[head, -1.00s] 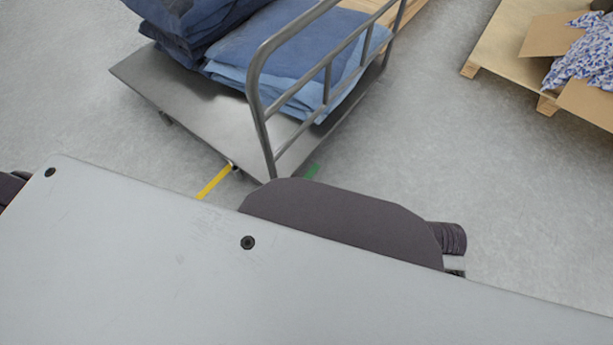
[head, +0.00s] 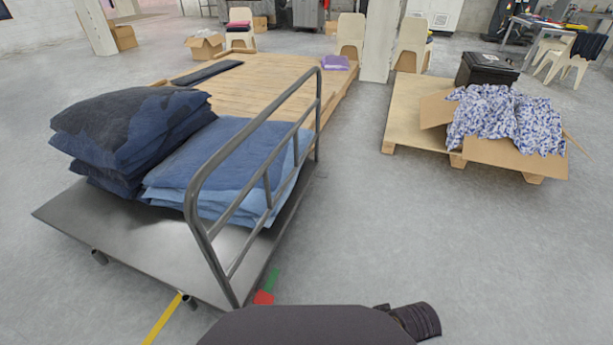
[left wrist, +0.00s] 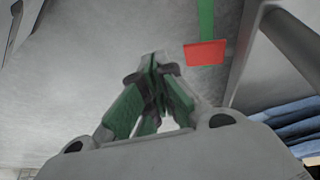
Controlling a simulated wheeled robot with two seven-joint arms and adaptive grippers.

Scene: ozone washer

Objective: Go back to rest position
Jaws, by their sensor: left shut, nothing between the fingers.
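My left gripper (left wrist: 158,75) shows in the left wrist view with its green-sided fingers together and nothing between them. It is over bare grey floor, beside a green strip and a red mark (left wrist: 205,53). No gripper shows in the head view; only a dark rounded part of my own body is at the bottom. My right gripper is not in view.
A metal trolley (head: 125,255) with dark and light blue folded piles (head: 130,130) stands ahead on the left, its rail (head: 253,160) on the right side. A pallet with a cardboard box (head: 515,155) of patterned cloth is at right. Open floor (head: 380,230) lies between.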

